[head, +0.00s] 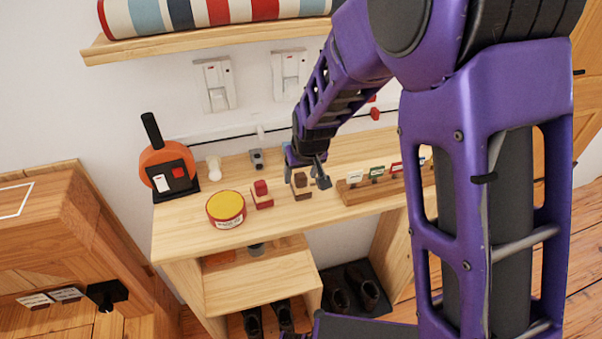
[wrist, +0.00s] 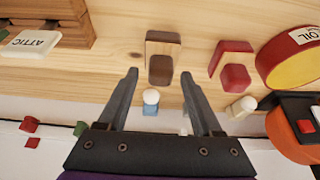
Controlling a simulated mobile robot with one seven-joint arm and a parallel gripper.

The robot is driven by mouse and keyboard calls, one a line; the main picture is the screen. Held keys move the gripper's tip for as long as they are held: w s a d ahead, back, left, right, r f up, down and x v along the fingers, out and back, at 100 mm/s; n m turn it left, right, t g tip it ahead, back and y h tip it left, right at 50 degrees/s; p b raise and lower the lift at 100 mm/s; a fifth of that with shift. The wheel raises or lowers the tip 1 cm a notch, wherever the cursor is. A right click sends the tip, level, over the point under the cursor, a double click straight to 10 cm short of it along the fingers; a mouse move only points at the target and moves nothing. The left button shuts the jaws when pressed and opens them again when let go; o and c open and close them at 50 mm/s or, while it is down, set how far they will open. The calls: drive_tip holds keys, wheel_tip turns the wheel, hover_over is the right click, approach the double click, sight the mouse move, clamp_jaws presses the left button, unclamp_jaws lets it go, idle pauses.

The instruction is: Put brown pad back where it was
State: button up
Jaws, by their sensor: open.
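The brown pad (wrist: 160,70) is a small dark brown block on a wood-and-brown striped base (wrist: 162,42). In the head view the brown pad (head: 300,180) is on the table top, between the red block and the tag rack. My gripper (head: 306,178) is open over this spot. In the wrist view its two fingertips (wrist: 160,73) lie left and right of the brown pad, with nothing held. I cannot tell how far the fingertips are above the pad. My fingers partly cover the area in the head view.
A red block (head: 261,189) on a striped base stands left of the brown one, then a yellow-topped oil tin (head: 226,207). A wooden tag rack (head: 362,189) stands right. A white peg (head: 214,168) and a grey fitting (head: 257,159) stand behind. An orange device (head: 166,165) is far left.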

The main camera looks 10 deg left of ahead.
drive_tip(key=v, duration=1.2)
drive_tip(key=shift+p, duration=0.45)
drive_tip(key=shift+w, duration=0.1)
